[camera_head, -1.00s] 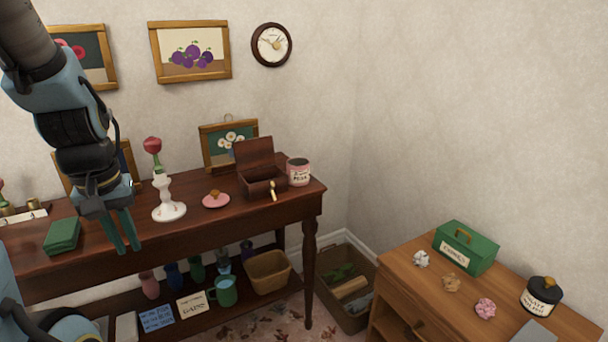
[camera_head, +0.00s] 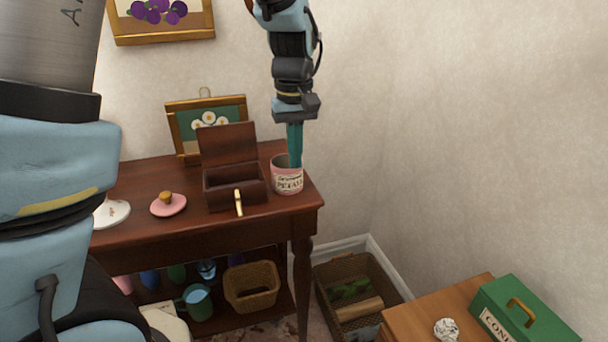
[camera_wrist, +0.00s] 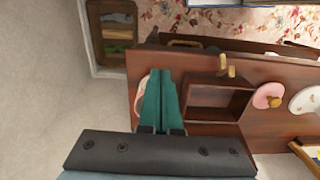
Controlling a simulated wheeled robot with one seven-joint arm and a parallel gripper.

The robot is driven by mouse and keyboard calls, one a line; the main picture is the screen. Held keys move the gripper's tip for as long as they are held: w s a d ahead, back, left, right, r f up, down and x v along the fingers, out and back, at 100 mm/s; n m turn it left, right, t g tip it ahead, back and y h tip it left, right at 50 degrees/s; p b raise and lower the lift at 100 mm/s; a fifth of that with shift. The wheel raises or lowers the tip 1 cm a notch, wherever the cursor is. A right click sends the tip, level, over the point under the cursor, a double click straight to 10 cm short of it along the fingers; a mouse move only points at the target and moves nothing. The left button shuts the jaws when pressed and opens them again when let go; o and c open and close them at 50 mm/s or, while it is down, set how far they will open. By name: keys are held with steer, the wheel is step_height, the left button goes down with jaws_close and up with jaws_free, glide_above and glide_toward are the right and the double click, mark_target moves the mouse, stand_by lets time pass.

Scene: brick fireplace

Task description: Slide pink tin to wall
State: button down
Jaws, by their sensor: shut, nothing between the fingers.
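The pink tin (camera_head: 287,181), with a pale label, stands upright near the right end of the dark wooden table (camera_head: 140,235). My gripper (camera_head: 296,164) points down at the tin's open top, its teal fingers together and empty. The fingertips overlap the tin's rim; I cannot tell whether they are inside it or just behind it. In the wrist view my gripper (camera_wrist: 163,72) hides most of the tin, whose pink edge (camera_wrist: 139,98) shows at the left of the fingers. The back wall (camera_head: 150,90) rises behind the table.
An open wooden box (camera_head: 222,194) with a brass key (camera_head: 239,203) stands just left of the tin. A framed flower picture (camera_head: 184,140) leans behind it. A pink lid (camera_head: 168,206) lies farther left. The table's right edge is close to the tin.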

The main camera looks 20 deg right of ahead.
mark_target(294, 197)
steer(key=w+f, duration=0.1)
steer(key=f, duration=0.2)
steer(key=w+f+p, duration=0.1)
steer(key=f, duration=0.2)
steer(key=w+f, duration=0.1)
steer(key=f, duration=0.2)
steer(key=shift+d+f, duration=0.4)
steer(key=shift+w+d+p, duration=0.1)
steer(key=shift+w+p, duration=0.2)
steer(key=shift+w, duration=0.2)
